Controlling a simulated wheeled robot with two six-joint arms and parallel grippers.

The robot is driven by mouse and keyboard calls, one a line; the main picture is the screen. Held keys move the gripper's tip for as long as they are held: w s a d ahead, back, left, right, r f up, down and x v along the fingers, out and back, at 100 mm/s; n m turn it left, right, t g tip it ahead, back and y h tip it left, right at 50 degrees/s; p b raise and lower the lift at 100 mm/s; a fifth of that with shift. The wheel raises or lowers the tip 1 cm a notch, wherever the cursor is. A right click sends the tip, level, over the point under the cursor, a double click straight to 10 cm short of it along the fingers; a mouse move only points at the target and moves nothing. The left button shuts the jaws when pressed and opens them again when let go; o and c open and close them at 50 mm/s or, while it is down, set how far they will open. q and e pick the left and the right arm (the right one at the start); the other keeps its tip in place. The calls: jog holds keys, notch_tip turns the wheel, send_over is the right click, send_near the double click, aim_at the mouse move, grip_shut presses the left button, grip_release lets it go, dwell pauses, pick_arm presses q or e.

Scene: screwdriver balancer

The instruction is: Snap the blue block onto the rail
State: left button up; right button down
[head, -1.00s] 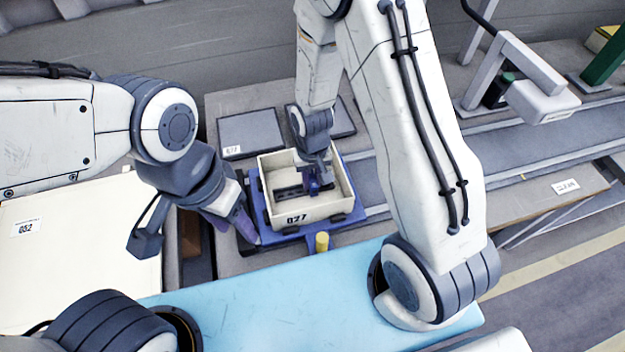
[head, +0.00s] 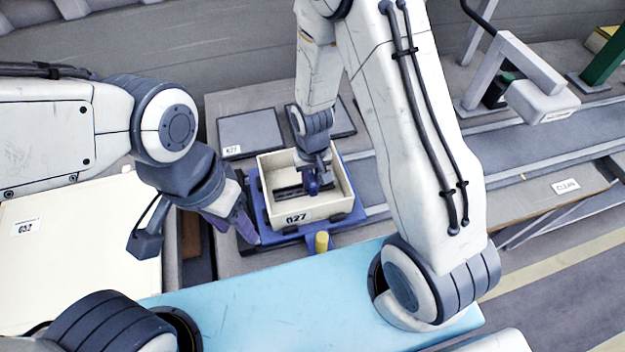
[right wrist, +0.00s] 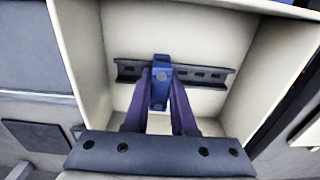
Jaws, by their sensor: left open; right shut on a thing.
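The blue block (right wrist: 161,84) is between the fingers of my right gripper (right wrist: 160,98), which is shut on it. In the right wrist view the block lies over the middle of the dark slotted rail (right wrist: 205,75); I cannot tell whether it is seated. The rail is inside a cream box (head: 345,190) marked 027. In the head view my right gripper (head: 313,184) reaches down into this box and hides part of the rail. My left gripper (head: 250,232) is open and empty, beside the box's left front corner.
The box sits on a blue fixture (head: 360,206) with a yellow peg (head: 321,241) at its front. Dark flat plates (head: 250,134) lie behind it. A grey track (head: 450,165) runs to the right. The box walls closely surround my right gripper.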

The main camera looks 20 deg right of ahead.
pick_arm(q)
jog(key=shift+f, duration=0.35)
pick_arm(e)
jog(key=shift+s+f, duration=0.3)
jog(key=shift+f, duration=0.6)
jog(key=c, duration=0.7)
grip_release()
jog(key=shift+o, duration=0.2)
jog(key=shift+w+r, duration=0.2)
jog(key=shift+r, duration=0.25)
notch_tip(320, 180, up, 11)
jog(key=shift+r, duration=0.15)
pick_arm(q)
jog(key=shift+w, duration=0.35)
jog(key=shift+r+p, duration=0.15)
jog(key=shift+p, duration=0.15)
pick_arm(e)
jog(key=shift+r, duration=0.15)
pick_arm(q)
notch_tip(320, 180, up, 6)
jog(key=p, duration=0.6)
pick_arm(e)
notch_tip(320, 180, up, 6)
jog(key=shift+r, duration=0.25)
pick_arm(q)
jog(key=shift+r, duration=0.1)
